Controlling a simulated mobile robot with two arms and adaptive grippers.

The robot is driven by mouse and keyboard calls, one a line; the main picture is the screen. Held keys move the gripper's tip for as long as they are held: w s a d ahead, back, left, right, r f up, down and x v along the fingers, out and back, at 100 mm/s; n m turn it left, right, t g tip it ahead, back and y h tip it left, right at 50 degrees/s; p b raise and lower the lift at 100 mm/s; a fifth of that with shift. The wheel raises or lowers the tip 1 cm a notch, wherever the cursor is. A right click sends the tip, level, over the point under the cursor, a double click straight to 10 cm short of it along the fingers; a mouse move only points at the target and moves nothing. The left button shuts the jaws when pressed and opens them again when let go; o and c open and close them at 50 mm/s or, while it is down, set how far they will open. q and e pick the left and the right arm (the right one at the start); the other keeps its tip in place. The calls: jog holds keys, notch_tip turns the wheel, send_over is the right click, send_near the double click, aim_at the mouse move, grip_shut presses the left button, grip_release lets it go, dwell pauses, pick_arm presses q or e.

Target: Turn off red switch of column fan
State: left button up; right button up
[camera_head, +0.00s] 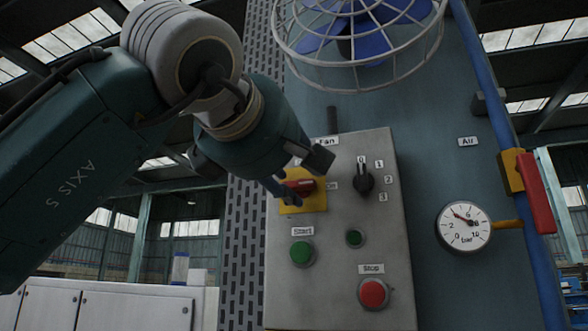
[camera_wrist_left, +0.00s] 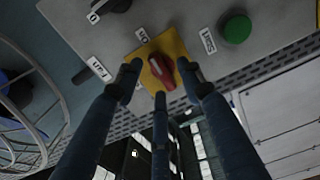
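The red switch (camera_head: 301,187) sits on a yellow plate (camera_head: 316,203) on the grey control panel, under the "Fan" label. Its handle lies roughly sideways, toward the label at its right that seems to read "On". A label above it is mostly hidden by my gripper. My left gripper (camera_head: 304,177) is right in front of the switch. In the left wrist view, the left gripper (camera_wrist_left: 160,81) has its fingers spread, with tips on either side of the red handle (camera_wrist_left: 164,73) and one below. Contact cannot be told. My right gripper is out of view.
A caged fan (camera_head: 360,40) is above. A gauge (camera_head: 464,228) and red lever (camera_head: 535,195) are at right.

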pick_arm(q)
jog(key=shift+w, duration=0.15)
jog(key=shift+c, duration=0.5)
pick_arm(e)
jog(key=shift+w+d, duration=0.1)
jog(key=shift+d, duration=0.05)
pick_arm(q)
grip_shut()
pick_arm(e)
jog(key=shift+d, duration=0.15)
pick_arm(q)
jog(key=shift+f+n, duration=0.1)
jog(key=shift+n, duration=0.2)
jog(key=n+b, duration=0.1)
jog(key=n, duration=0.3)
jog(key=shift+b, duration=0.35)
jog(key=n+b, duration=0.1)
jog(key=n, duration=0.4)
jog(key=shift+a+f, duration=0.1)
jog(key=shift+f, duration=0.05)
jog(key=n+b, duration=0.2)
jog(key=n, duration=0.3)
jog(key=shift+a+f, duration=0.1)
jog(key=shift+n+b, duration=0.6)
jog(key=shift+n, duration=0.9)
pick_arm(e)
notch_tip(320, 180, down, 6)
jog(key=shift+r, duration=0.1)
pick_arm(q)
jog(key=shift+n, duration=0.3)
